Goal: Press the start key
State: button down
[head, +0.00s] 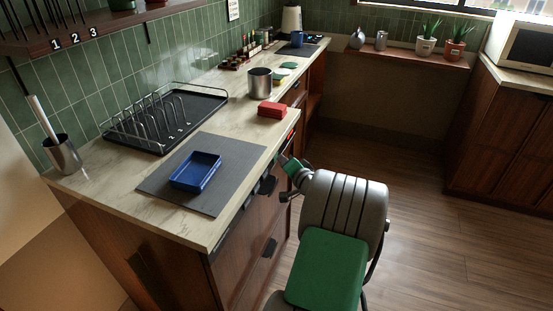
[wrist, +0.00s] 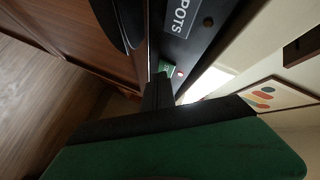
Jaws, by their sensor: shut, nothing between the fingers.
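My gripper (wrist: 157,90) is shut and empty. In the wrist view its fingertips are up against or just in front of a dark control panel (wrist: 185,48). A small green key or label (wrist: 166,67) shows right beside the tips, partly hidden by them. Its lettering is too small to read, so I cannot confirm it is the start key. I cannot tell if the tips touch it. A small reddish light (wrist: 180,74) sits beside it. In the head view my gripper (head: 270,184) is at the counter's front face, below the worktop edge.
A label reading "POTS" (wrist: 181,16) and a round knob or light (wrist: 208,22) are on the same panel. On the worktop (head: 226,122) are a blue tray (head: 196,170), a dish rack (head: 165,115) and red cloths (head: 272,109). The floor to the right is clear.

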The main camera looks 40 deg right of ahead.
dwell(0.4)
jog(key=shift+s+d, duration=0.3)
jog(key=shift+s, duration=0.35)
jog(key=s, duration=0.1)
jog(key=s+d+b, duration=0.1)
jog(key=s, duration=0.1)
jog(key=s+d+b, duration=0.1)
jog(key=shift+s+d, duration=0.15)
jog(key=shift+s, duration=0.1)
dwell(0.5)
